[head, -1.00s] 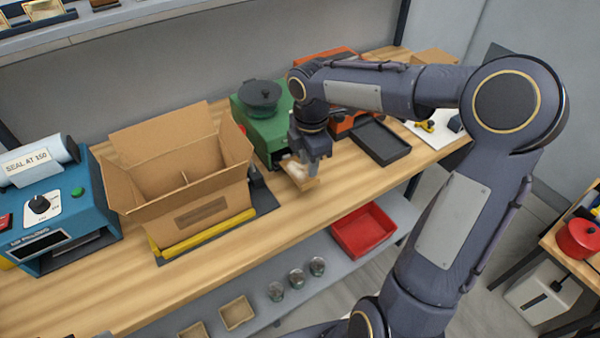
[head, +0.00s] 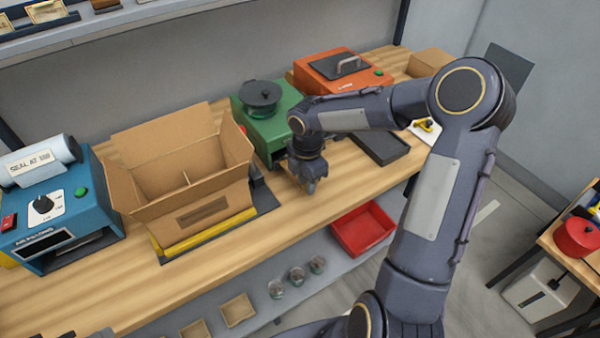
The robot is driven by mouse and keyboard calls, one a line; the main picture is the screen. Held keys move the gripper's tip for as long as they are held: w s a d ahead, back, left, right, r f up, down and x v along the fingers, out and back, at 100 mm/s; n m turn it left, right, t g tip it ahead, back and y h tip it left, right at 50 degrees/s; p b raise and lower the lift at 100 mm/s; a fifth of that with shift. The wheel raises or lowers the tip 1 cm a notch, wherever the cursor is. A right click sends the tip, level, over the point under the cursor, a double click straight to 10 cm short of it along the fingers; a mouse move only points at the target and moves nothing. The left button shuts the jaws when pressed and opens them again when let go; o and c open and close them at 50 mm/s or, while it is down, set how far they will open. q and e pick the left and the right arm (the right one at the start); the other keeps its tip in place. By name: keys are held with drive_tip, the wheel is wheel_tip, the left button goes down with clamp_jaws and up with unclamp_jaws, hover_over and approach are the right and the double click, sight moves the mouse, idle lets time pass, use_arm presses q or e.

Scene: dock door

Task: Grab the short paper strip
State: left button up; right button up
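I cannot make out a short paper strip in the head view. My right gripper (head: 311,187) points down over the wooden bench, just in front of the green machine (head: 266,128) and to the right of the open cardboard box (head: 185,210). Its fingertips are small and dark, and I see nothing between them. I cannot tell how far apart they are. My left gripper is not in view.
A blue machine (head: 58,212) stands at the left and an orange machine (head: 338,72) at the back right. A black tray (head: 381,143) lies right of my gripper. A red bin (head: 362,230) and several jars sit on the lower shelf. Bench front is clear.

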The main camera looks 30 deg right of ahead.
clamp_jaws()
drive_tip(key=shift+r, duration=0.15)
